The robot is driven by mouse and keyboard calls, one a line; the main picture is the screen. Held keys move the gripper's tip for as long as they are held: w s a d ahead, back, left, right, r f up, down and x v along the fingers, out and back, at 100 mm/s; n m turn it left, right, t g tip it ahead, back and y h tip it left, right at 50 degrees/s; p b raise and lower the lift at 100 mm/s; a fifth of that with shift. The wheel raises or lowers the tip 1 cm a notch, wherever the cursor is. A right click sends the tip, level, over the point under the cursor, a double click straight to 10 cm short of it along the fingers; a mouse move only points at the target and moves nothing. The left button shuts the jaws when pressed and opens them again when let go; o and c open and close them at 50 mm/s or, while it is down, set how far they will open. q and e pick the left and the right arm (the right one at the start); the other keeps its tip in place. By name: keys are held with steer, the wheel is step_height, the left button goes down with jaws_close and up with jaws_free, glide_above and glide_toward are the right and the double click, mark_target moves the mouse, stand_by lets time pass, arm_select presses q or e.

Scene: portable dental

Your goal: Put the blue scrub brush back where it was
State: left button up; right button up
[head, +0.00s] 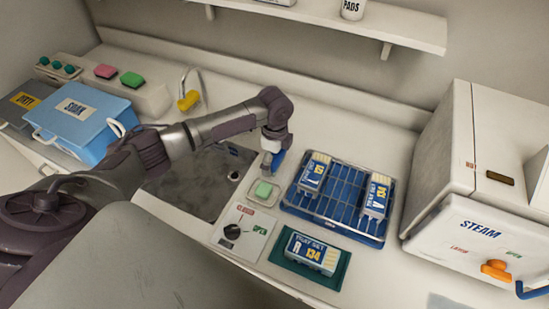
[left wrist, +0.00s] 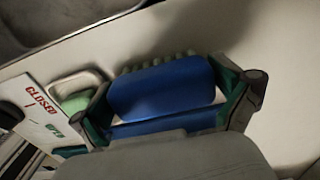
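My left gripper (head: 272,152) hangs above the counter between the sink and the blue wire rack. In the left wrist view, its two fingers (left wrist: 172,97) are closed on the ends of the blue scrub brush (left wrist: 160,90), with a row of pale bristles along the brush's far side. Only a little of the brush (head: 279,160) shows in the head view, below the gripper. A small dish with a green block (head: 264,190) is just in front of the gripper; the block (left wrist: 75,102) also shows at left in the wrist view. My right gripper is not in view.
The sink (head: 195,182) lies left of the gripper, beside a yellow-handled tap (head: 189,100). The blue rack (head: 335,205) holds two labelled packs. A third pack (head: 312,252) lies on a green mat. The steam unit (head: 480,230) stands at right. Counter behind the rack is clear.

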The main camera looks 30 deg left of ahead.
arm_select(q)
step_height(320, 180, up, 12)
steer(key=shift+r+b, duration=0.2)
steer(key=shift+b, duration=0.65)
